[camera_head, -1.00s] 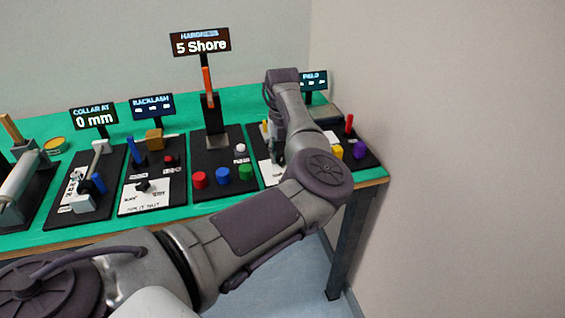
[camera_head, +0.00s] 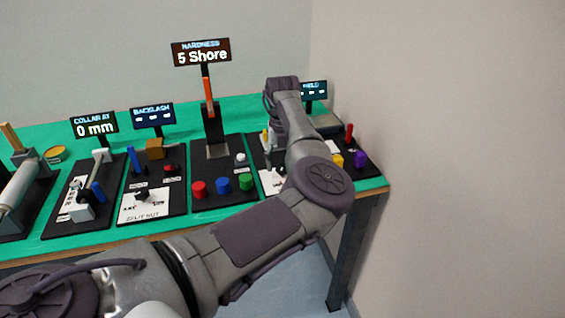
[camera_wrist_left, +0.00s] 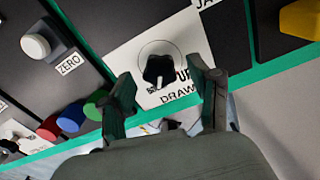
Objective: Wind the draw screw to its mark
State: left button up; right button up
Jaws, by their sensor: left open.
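The draw screw's black star-shaped knob (camera_wrist_left: 160,70) sits on a white card (camera_wrist_left: 185,42) whose label partly reads "DRAW" in the left wrist view. My left gripper (camera_wrist_left: 167,92) is open, with one finger to each side below the knob in that picture. The fingers look apart from the knob; their height above it is hard to tell. In the head view my left arm comes in from the left and reaches over this station's white card (camera_head: 271,182), and the arm hides the knob there. The mark cannot be made out. My right gripper is not in view.
The hardness station, with red, blue and green buttons (camera_head: 223,185) and a white zero knob (camera_wrist_left: 36,46), stands to the left. A yellow block (camera_wrist_left: 300,18), a purple knob (camera_head: 360,158) and a red post (camera_head: 349,133) are to the right. A wall bounds the table's right side.

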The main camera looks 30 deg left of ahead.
aim_at(282, 167)
pick_arm(q)
notch_tip(282, 167, up, 12)
dwell(0.4)
jog(key=shift+f, duration=0.15)
